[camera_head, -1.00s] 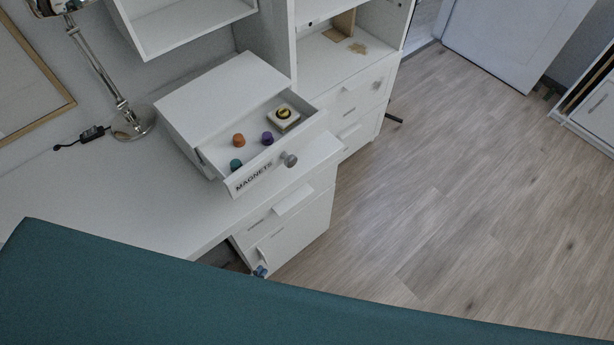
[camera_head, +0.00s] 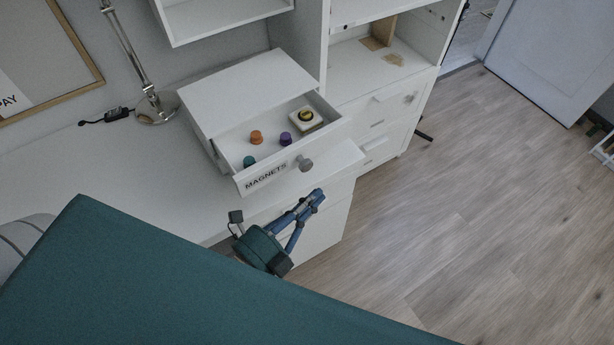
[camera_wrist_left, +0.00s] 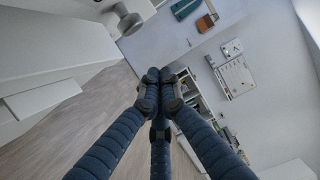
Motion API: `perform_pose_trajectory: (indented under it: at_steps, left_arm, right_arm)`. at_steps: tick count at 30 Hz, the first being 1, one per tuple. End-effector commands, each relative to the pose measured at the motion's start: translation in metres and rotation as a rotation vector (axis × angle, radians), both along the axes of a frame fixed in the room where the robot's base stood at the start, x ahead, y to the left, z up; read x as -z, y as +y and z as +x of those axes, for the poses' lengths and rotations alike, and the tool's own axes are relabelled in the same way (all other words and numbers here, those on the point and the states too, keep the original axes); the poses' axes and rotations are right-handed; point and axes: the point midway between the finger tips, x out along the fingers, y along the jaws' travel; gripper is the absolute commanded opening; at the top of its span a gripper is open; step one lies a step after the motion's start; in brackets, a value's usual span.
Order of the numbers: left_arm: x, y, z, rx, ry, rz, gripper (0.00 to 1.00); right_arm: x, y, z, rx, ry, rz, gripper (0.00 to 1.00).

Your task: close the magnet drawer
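The magnet drawer (camera_head: 232,155) juts open from a white box unit on the desk, its front labelled MAGNETS. A round grey knob (camera_head: 305,164) is on its front; a grey knob also shows at the top of the left wrist view (camera_wrist_left: 127,20). Inside are an orange magnet (camera_head: 256,137), a purple one (camera_head: 285,139), a teal one (camera_head: 249,161) and a pale square block with a yellow-and-black top (camera_head: 306,118). My left gripper (camera_head: 318,196) is below and in front of the drawer, apart from it. Its blue fingers meet at the tips (camera_wrist_left: 159,74), empty. My right gripper is out of view.
A lamp (camera_head: 138,68) stands on the desk (camera_head: 110,160) left of the box unit. A white cabinet with drawers (camera_head: 385,105) stands at the right. A teal part of my body covers the lower left. The floor at right (camera_head: 490,220) is clear.

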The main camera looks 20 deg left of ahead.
Motion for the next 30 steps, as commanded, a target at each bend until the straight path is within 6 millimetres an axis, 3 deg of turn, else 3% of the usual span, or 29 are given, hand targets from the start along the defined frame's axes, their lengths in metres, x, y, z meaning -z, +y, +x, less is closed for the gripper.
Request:
perform_pose_trajectory:
  at_steps: [2,9,25,30]
  left_arm:
    - [-0.003,-0.006,0.017,0.001,-0.003,0.0,0.0]
    - [-0.002,0.02,0.034,0.001,0.0,0.002,0.0]
    - [-0.001,0.03,0.04,-0.001,0.002,0.001,0.0]
    - [-0.001,0.056,0.059,0.001,0.0,0.006,0.0]
  right_arm:
    - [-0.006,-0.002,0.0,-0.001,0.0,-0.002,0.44]
    - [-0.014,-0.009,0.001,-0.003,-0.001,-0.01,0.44]
    - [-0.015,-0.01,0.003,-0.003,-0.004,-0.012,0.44]
    - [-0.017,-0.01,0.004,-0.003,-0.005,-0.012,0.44]
